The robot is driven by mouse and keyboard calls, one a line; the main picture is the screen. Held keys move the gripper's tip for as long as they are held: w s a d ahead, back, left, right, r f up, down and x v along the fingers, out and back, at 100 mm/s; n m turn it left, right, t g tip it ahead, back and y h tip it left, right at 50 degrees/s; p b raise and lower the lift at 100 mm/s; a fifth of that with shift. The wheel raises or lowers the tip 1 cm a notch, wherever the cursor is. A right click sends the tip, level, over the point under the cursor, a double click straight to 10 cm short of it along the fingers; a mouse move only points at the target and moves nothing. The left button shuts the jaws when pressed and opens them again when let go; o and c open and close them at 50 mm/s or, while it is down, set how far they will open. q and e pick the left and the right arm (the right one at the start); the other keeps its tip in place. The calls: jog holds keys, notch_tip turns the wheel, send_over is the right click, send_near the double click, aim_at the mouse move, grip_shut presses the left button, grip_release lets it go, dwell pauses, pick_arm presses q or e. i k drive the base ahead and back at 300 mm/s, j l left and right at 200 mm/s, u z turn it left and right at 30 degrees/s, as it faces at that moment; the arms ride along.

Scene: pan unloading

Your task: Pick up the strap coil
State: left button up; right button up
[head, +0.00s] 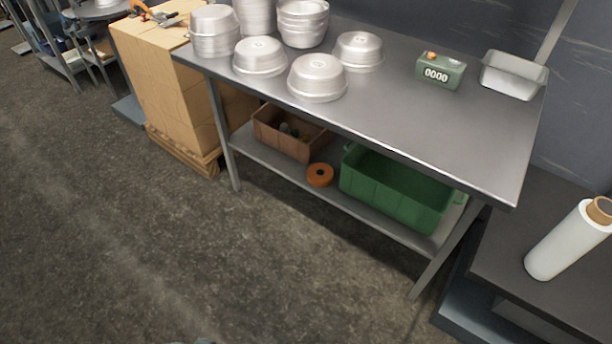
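An orange ring-shaped roll with a dark centre, which looks like the strap coil (320,175), lies flat on the lower shelf (272,160) of the metal table. It sits near the shelf's front edge, between a brown bin (283,138) and a green crate (392,194). Its top and front side show clearly.
The metal tabletop (420,125) overhangs the shelf. Upturned pans (317,78), pan stacks, a green counter (440,72) and a metal tray (513,75) stand on it. Stacked cartons (165,85) stand left; a white film roll (565,243) lies right. The front floor is clear.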

aim_at(319, 175)
jog(key=i+z, duration=0.45)
jog(key=i, duration=0.4)
